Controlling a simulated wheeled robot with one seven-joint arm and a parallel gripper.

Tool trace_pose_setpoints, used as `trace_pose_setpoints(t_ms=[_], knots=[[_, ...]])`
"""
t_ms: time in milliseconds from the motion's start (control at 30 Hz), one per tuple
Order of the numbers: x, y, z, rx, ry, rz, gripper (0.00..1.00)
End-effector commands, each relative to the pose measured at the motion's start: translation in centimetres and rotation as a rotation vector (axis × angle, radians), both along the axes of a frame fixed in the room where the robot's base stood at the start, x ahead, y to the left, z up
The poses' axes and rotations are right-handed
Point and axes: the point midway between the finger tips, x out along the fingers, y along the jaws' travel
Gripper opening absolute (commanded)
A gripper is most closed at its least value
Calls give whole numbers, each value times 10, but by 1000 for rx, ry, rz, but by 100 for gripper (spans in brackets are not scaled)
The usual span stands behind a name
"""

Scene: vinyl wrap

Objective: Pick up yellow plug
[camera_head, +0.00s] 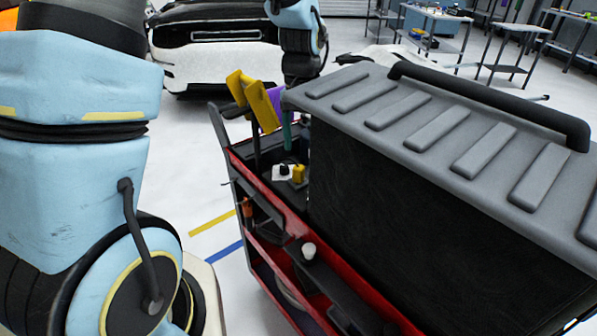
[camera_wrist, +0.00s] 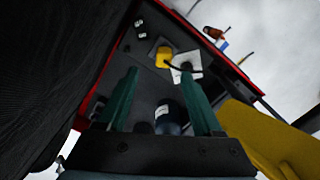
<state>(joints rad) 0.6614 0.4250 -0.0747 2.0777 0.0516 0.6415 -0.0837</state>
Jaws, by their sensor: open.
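The yellow plug (camera_head: 298,173) stands on the dark top tray of a red cart (camera_head: 268,186). In the wrist view the yellow plug (camera_wrist: 164,56) lies a little beyond the fingertips, roughly between their directions. My gripper (camera_wrist: 160,72) is open with its two green fingers apart and nothing held between them. In the head view my gripper (camera_head: 288,138) shows only in part above the tray, a little above and left of the plug, with the cart's big grey-topped box beside it.
A white card (camera_wrist: 187,68) with a black piece lies next to the plug. A dark bottle (camera_wrist: 170,118) stands below the fingers. Yellow and purple tools (camera_head: 262,102) rise at the cart's left end. The grey-topped box (camera_head: 420,125) walls off the right side.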

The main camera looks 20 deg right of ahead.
Motion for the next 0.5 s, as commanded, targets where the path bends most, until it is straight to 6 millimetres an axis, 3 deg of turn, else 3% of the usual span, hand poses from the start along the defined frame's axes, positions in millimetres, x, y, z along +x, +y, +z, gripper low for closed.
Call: trace_pose_setpoints(t_ms=[500], knots=[[1,7,-51,3,3,2,68]])
